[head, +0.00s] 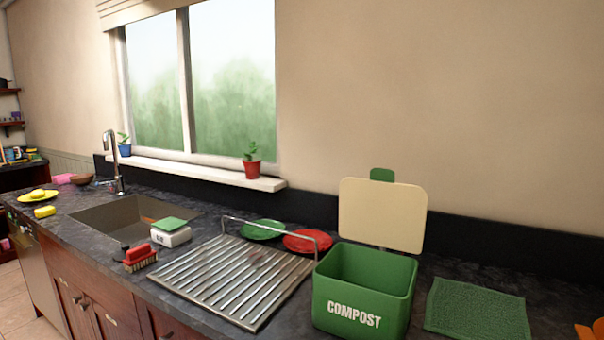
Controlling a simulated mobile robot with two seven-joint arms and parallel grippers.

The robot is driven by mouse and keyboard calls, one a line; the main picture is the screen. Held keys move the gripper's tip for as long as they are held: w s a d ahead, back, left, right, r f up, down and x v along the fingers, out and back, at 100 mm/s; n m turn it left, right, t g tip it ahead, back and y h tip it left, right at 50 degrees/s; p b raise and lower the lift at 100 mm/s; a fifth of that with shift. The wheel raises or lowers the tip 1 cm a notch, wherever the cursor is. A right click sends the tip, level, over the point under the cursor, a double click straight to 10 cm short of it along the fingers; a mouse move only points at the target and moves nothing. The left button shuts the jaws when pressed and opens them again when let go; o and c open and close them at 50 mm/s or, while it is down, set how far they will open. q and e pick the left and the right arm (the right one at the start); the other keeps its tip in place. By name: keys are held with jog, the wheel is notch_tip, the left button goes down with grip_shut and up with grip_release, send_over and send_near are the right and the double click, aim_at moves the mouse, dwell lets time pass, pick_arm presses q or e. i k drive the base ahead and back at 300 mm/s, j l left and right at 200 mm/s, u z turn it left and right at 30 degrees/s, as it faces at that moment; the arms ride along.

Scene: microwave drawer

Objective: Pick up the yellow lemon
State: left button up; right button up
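A small yellow rounded thing (38,193), which looks like the lemon, sits on a yellow plate (23,198) at the far left of the counter. It is small in the view, so I cannot be sure what it is. A yellow block (44,212), perhaps a sponge, lies on the counter just in front of the plate. Neither of my grippers shows in the head view.
A sink (120,212) with a faucet (113,165) lies right of the plate. A drying rack (235,280), a red brush (138,258), a white scale-like box (170,233) and an open green compost bin (365,290) stand along the counter (62,238).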

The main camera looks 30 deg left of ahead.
aim_at(36, 194)
jog(key=u, duration=2.25)
jog(key=i+u, duration=0.2)
jog(key=i+j+u, duration=0.15)
jog(key=i+u, duration=0.25)
jog(key=i, duration=2.25)
jog(key=i+z, duration=0.2)
jog(key=i, duration=0.3)
jog(key=i+j+z, duration=0.15)
jog(key=i, duration=0.3)
jog(key=i+j+z, duration=0.2)
jog(key=i, duration=0.25)
jog(key=i+j+z, duration=0.15)
jog(key=i+z, duration=0.25)
jog(key=i+j+z, duration=0.2)
jog(key=z, duration=0.25)
jog(key=i+j+z, duration=0.2)
jog(key=j+z, duration=0.2)
jog(key=i+j+z, duration=0.15)
jog(key=j+z, duration=0.3)
